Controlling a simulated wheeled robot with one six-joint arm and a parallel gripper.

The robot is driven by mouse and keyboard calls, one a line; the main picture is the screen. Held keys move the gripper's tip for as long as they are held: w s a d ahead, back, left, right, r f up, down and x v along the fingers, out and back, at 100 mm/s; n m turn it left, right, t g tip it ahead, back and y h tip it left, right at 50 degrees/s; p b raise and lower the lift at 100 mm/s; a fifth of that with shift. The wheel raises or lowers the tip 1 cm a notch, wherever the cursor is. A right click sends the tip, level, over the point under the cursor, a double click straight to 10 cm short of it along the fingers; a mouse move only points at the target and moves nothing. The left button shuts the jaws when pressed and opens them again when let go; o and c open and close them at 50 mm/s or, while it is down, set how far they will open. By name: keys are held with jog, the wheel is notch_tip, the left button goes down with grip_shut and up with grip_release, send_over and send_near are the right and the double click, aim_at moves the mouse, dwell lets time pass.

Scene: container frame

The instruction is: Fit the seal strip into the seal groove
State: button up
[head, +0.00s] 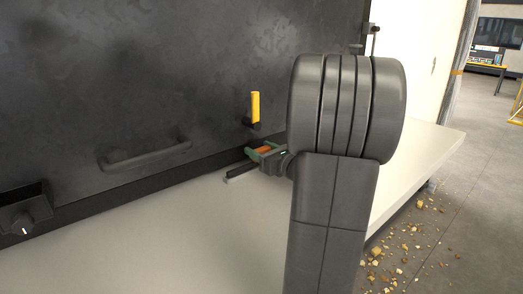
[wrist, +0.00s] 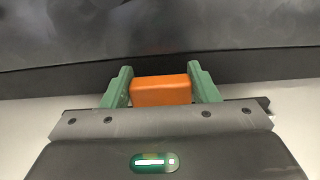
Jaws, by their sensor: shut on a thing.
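My gripper (head: 265,152) has its green fingers shut on an orange block (wrist: 161,90), which also shows in the head view between the fingers. A dark strip (head: 241,171) with a pale end sticks out beside the gripper, just over or on the pale surface. It looks like the seal strip, with the orange block as its grip, but the join is hidden. A black band (wrist: 52,77) runs along the foot of the dark panel, ahead of the fingers. I cannot make out the groove itself. The block looks a little short of the band.
A large dark panel (head: 150,70) stands behind the pale ledge (head: 150,240). It carries a bar handle (head: 147,156), a yellow upright handle (head: 255,107) and a knob box (head: 24,212) at left. My arm hides the ledge's middle right. Crumbs (head: 400,245) litter the floor.

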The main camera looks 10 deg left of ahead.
jog(key=shift+f+b, duration=0.65)
jog(key=shift+f, duration=0.15)
jog(key=o, duration=1.1)
jog(key=b+v, duration=0.2)
jog(key=v, duration=1.2)
jog(key=shift+a, duration=0.1)
